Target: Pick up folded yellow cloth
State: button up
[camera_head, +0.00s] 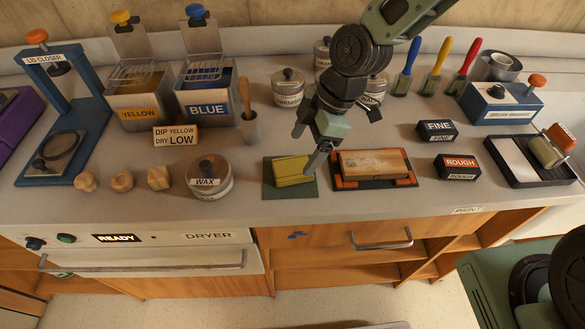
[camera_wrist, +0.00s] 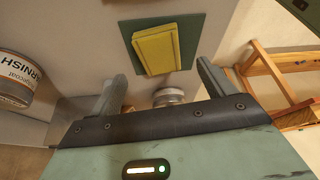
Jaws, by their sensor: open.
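The folded yellow cloth (camera_head: 292,170) lies on a dark green mat (camera_head: 269,189) on the counter, left of a wooden block in an orange-cornered tray. In the wrist view the folded yellow cloth (camera_wrist: 156,50) lies ahead of the fingers, on the green mat (camera_wrist: 189,35). My gripper (camera_head: 308,150) hangs above the cloth's right side, its fingers pointing down. In the wrist view my gripper (camera_wrist: 160,85) is open, with its two fingers spread wide and nothing between them touching. The cloth is seen whole in the wrist view and mostly in the head view.
The wooden block (camera_head: 372,163) in its tray (camera_head: 410,182) sits close on the right. The wax tin (camera_head: 209,178) stands on the left. Varnish cans (camera_head: 288,88) stand behind. The counter's front edge, above the dryer (camera_head: 150,255), is close in front.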

aim_at(293, 167)
jog(key=shift+p+x, duration=0.45)
jog(key=shift+x, duration=2.25)
jog(key=shift+c, duration=0.3)
jog(key=c, duration=1)
